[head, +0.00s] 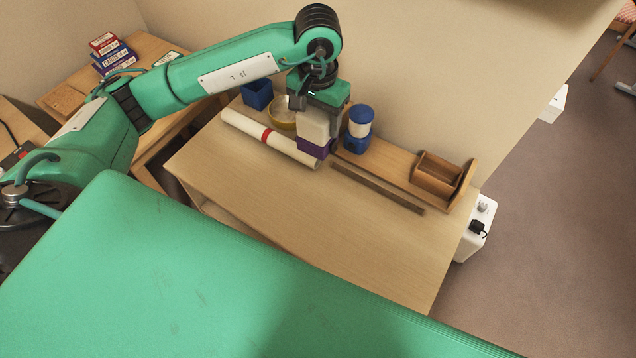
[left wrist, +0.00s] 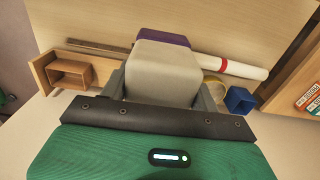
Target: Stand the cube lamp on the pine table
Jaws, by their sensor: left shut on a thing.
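The cube lamp has a cream block-shaped shade (head: 313,125) and a purple base (head: 313,149). My left gripper (head: 318,104) points down over the light wood table (head: 330,220) and is shut on the shade. In the left wrist view the shade (left wrist: 162,72) sits between the fingers, with the purple base (left wrist: 164,39) beyond it. The lamp looks upright, over the back part of the table beside the paper roll. I cannot tell whether its base touches the tabletop. My right gripper is not in view.
Around the lamp are a white roll with a red band (head: 265,135), a yellow bowl (head: 283,112), a blue cup (head: 257,93) and a blue-and-white object (head: 359,128). A dark strip (head: 378,189) and wooden organiser (head: 440,180) lie to the right. The table's front is clear.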

